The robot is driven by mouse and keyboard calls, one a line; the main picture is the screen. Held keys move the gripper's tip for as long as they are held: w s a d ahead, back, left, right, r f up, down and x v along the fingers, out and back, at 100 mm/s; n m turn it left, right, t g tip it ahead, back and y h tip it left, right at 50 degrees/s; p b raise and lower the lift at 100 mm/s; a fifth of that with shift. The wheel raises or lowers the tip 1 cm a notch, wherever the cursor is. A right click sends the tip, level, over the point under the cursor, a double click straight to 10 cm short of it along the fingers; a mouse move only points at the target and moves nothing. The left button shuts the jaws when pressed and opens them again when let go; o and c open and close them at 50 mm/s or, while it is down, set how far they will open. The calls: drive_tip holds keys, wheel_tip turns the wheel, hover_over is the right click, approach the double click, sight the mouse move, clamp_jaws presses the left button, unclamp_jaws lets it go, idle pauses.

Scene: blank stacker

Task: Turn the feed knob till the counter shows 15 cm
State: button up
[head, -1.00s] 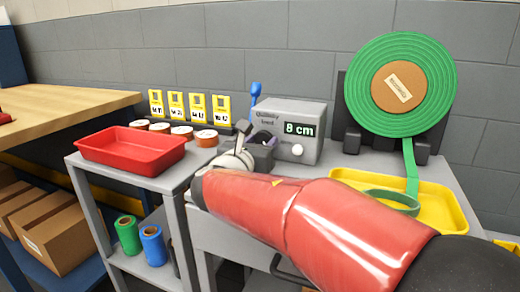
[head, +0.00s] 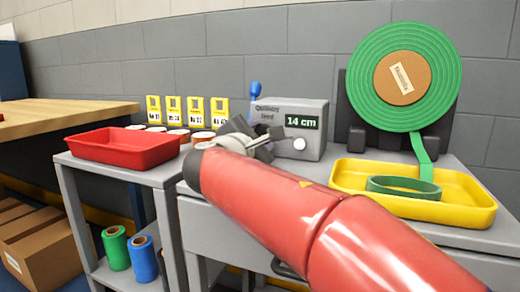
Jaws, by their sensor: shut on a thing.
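The grey feeder box (head: 315,110) stands on the grey stand, and its counter (head: 302,122) reads 14 cm. A white round button or knob (head: 299,144) shows uncovered on its front, below the counter. My gripper (head: 266,141) is at the left side of the box, shut on what looks like the feed knob; a small purple patch shows there, and the jaws hide most of it. A green roll (head: 444,75) stands on a dark holder behind. Its strip (head: 421,150) hangs down into the yellow tray (head: 470,214), where a green loop (head: 403,186) lies.
A blue-tipped lever (head: 256,89) stands up behind the box's left side. On the left side table are a red tray (head: 125,148), several small rolls and several yellow cards (head: 196,111). Green and blue spools (head: 142,256) sit on the shelf below. My red arm covers the stand's front.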

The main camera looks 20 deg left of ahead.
drive_tip(key=shift+f+m+b, duration=0.1)
drive_tip(key=shift+m+b, duration=0.7)
drive_tip(key=shift+m, duration=0.2)
drive_tip(key=o, duration=1)
drive_tip(key=shift+s, duration=0.1)
drive_tip(key=s, duration=0.7)
drive_tip(key=shift+s+a, duration=0.3)
